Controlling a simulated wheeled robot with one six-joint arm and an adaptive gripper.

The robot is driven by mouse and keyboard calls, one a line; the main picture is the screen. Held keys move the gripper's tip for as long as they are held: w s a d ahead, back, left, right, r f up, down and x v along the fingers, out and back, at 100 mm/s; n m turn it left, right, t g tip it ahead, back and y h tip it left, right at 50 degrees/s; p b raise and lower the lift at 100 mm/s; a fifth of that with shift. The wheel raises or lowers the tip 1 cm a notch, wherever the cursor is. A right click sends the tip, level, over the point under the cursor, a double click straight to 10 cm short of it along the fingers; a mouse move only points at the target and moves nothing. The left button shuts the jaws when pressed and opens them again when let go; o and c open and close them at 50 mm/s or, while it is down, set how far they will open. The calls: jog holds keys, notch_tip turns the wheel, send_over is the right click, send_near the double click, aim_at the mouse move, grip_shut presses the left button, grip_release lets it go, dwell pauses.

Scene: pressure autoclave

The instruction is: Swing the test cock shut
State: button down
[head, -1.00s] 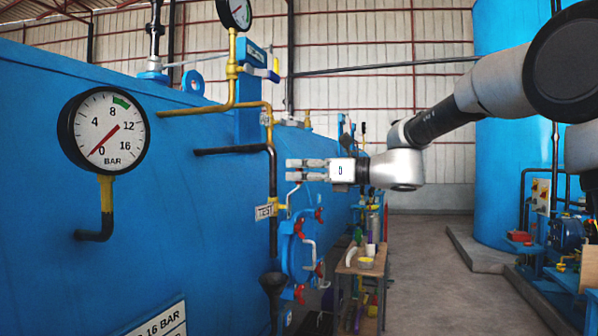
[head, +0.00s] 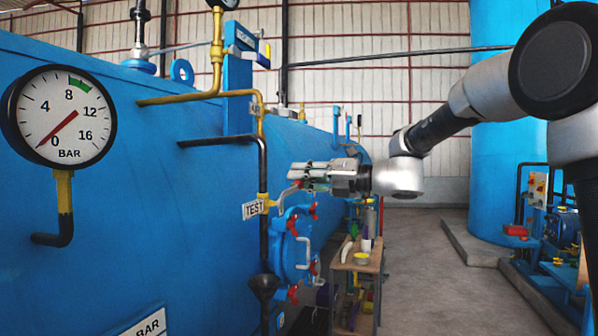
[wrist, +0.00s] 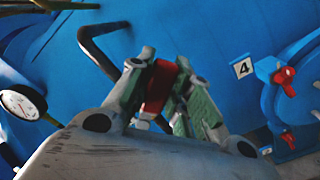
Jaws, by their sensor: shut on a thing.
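The test cock (head: 264,204) is a yellow valve body on the black and yellow pipe, beside a white TEST tag (head: 252,209). Its grey lever (head: 284,195) slants up and to the right from the body toward my gripper (head: 298,174). In the wrist view my gripper (wrist: 166,68) has its fingers on either side of a red grip (wrist: 160,86), which appears to be the lever's end, and is shut on it. The fingers hide part of the grip. The valve body is not clear in the wrist view.
A pressure gauge (head: 62,117) on the blue vessel (head: 120,220) reads near 0. A black funnel (head: 264,287) stands below the test pipe. A blue door with red clamps (head: 292,225) lies below my gripper. A small table (head: 356,262) stands behind. The floor to the right is open.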

notch_tip(320, 180, down, 6)
jog(key=w+m, duration=0.2)
jog(key=m, duration=0.6)
jog(key=shift+d, duration=0.35)
jog(key=c, duration=1.3)
grip_release()
jog(key=v, duration=1.2)
